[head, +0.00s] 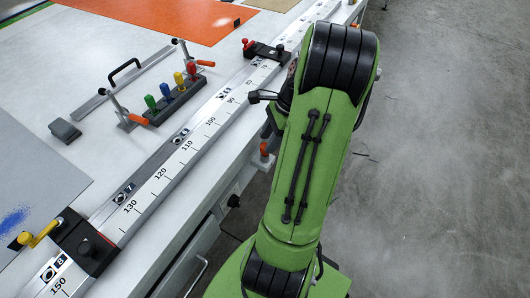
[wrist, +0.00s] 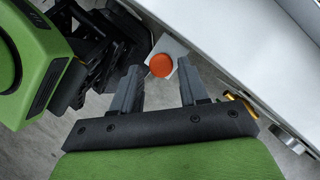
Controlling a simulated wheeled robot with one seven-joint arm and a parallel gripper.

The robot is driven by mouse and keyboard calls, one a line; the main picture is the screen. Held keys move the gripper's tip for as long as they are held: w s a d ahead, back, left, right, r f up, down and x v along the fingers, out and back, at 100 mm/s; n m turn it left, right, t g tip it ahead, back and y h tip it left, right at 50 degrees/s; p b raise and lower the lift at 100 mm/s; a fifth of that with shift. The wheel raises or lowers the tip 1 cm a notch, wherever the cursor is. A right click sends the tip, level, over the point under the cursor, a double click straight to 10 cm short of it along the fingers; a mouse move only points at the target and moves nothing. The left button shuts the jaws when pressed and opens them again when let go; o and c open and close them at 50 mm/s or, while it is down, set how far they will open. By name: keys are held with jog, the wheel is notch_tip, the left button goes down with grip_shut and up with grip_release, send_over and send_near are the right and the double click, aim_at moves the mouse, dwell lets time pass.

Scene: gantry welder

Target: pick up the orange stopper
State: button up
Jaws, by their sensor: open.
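The orange stopper (wrist: 161,65) shows in the wrist view as a round orange disc on a small pale plate (wrist: 172,48) beside the table's edge. In the head view, a small orange piece (head: 264,149) at the table's side, just left of my arm, looks like the same stopper. My gripper (wrist: 160,74) is open in the wrist view, with one grey finger on each side of the stopper's place in the picture. Nothing is between the fingers. I cannot tell how far the fingertips are from it. In the head view my arm hides the gripper.
The table has a long ruler rail (head: 163,172) near its front edge. Bare grey floor (head: 445,150) lies to the right.

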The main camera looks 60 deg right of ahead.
aim_at(265, 145)
jog(key=b+x, duration=0.1)
jog(key=x, duration=0.2)
jog(key=shift+w+f, duration=0.1)
jog(key=shift+f, duration=0.25)
jog(key=shift+r, duration=0.15)
jog(key=c, duration=0.8)
